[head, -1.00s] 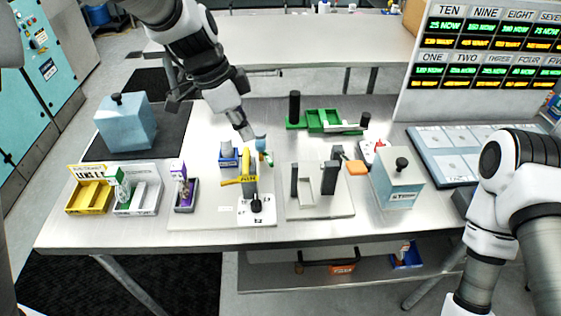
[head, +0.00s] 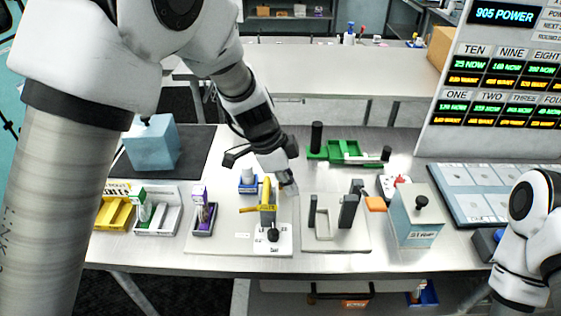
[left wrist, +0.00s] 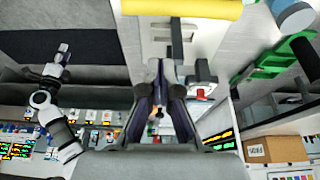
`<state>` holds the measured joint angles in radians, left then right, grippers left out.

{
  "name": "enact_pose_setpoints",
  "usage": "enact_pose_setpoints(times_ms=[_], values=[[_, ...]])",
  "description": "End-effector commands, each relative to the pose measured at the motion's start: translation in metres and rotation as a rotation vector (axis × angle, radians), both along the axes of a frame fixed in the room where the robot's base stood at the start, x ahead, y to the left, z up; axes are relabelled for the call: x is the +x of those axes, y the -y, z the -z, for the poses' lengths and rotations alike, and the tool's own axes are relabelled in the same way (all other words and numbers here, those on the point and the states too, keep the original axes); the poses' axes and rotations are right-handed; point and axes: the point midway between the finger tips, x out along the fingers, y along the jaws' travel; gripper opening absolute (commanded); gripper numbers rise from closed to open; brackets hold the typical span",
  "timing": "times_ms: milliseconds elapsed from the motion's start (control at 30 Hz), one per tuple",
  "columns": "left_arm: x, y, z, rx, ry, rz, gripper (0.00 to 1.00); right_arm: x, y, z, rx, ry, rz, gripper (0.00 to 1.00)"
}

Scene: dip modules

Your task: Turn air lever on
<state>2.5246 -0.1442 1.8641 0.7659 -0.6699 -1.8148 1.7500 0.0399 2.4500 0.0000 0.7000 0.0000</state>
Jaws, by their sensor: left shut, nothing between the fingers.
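The yellow lever (head: 267,191) stands above a white plate (head: 258,247) with a black knob (head: 272,235). A yellow label strip crosses it. I cannot read the label surely. My left gripper (head: 289,187) is shut and empty, close to the lever's right side. I cannot tell whether it touches the lever. In the left wrist view the shut fingers (left wrist: 161,75) point toward the board, and a yellow bar (left wrist: 180,8) crosses the top edge. My right arm shows at the right of the head view, but its gripper is outside that view.
A blue holder (head: 248,185) stands behind the lever at left. A grey frame with dark posts (head: 347,212) is at right, then a stamp box (head: 417,218). A green tray (head: 345,148) lies behind. Small bins (head: 165,221) stand at left.

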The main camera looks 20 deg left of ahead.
Motion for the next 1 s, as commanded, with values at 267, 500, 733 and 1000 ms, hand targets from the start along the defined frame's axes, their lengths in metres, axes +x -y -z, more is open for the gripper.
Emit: enact_pose_setpoints(times_ms=[267, 500, 733, 1000], values=[[-0.010, -0.033, 0.008, -0.003, -0.002, -0.002, 0.00, 0.000, 0.000, -0.026, 0.000, 0.000, 0.000, 0.40], [-0.011, -0.037, 0.012, 0.000, 0.000, 0.000, 0.00, 0.000, 0.000, -0.025, 0.000, 0.000, 0.000, 0.40], [-0.011, -0.037, 0.012, 0.000, 0.000, 0.004, 0.00, 0.000, 0.000, -0.024, 0.000, 0.000, 0.000, 0.40], [-0.012, -0.039, 0.013, 0.000, 0.000, 0.058, 0.00, 0.000, 0.000, -0.015, 0.000, 0.000, 0.000, 0.40]])
